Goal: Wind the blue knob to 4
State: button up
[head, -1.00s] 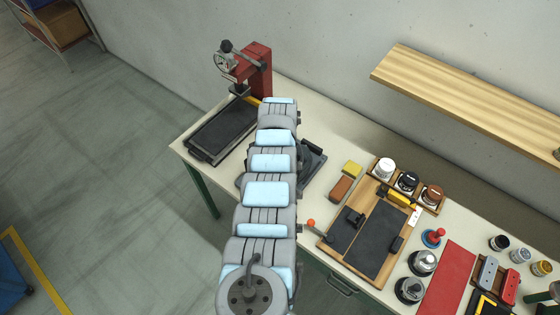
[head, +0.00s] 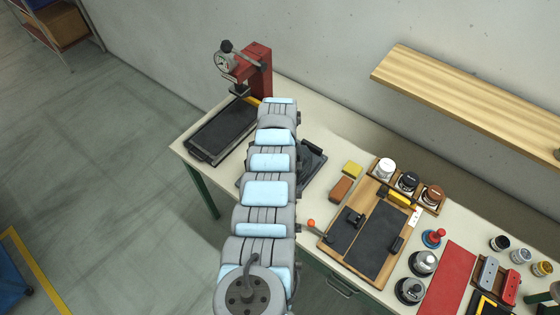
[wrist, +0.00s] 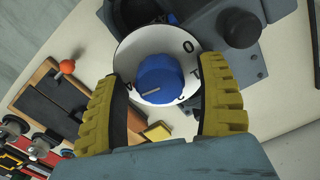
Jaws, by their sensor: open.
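The blue knob (wrist: 160,80) shows in the wrist view, on a white round dial (wrist: 146,42) with black marks. A 0 is at the dial's upper right and a 4 at its left, and other marks are partly covered. A pale line on the knob points to the lower left, toward the side of the 4. My gripper (wrist: 164,100) is open, its yellow ribbed fingers on the left and right of the knob. I cannot tell whether they touch it. In the head view my arm hides the knob and the gripper.
A dark machine body (wrist: 240,28) adjoins the dial; its dark base also shows in the head view (head: 314,158). A red press (head: 258,70) stands at the table's far left. A wooden board (head: 330,238) with an orange-tipped lever, jars and a red mat (head: 448,278) lie to the right.

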notch_tip(320, 180, up, 12)
dwell(1.0)
dwell(0.4)
